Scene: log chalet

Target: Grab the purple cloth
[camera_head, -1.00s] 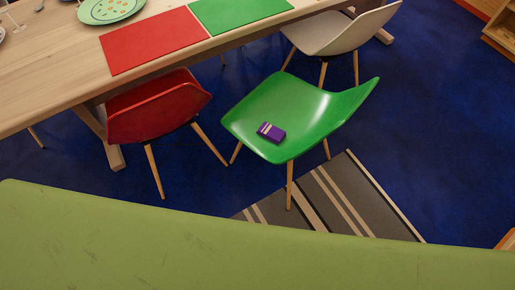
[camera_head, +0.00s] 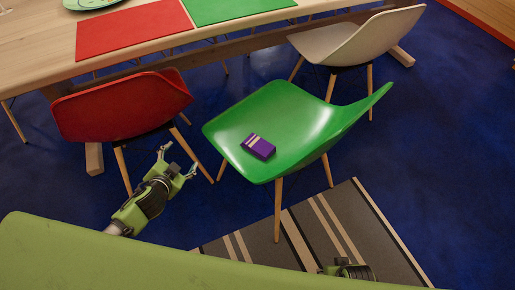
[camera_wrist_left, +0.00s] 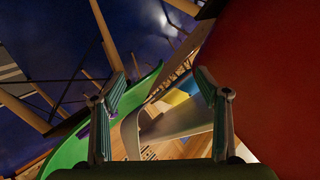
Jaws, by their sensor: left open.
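The purple cloth (camera_head: 262,150), folded small with pale stripes, lies on the seat of the green chair (camera_head: 290,108), near its front left edge. My left gripper (camera_head: 179,159) is open and empty, left of the cloth and apart from it, between the red chair (camera_head: 125,108) and the green chair. In the left wrist view its two fingers (camera_wrist_left: 160,88) stand wide apart with nothing between them. A small purple patch shows there beside the left finger; I cannot tell if it is the cloth. Part of my right arm's end (camera_head: 347,270) shows at the bottom edge; its fingers are hidden.
A wooden table (camera_head: 45,55) with a red placemat (camera_head: 133,30) and a green placemat (camera_head: 235,8) runs along the back. A white chair (camera_head: 355,40) stands behind the green one. A striped rug (camera_head: 345,225) lies in front. Blue floor at right is clear.

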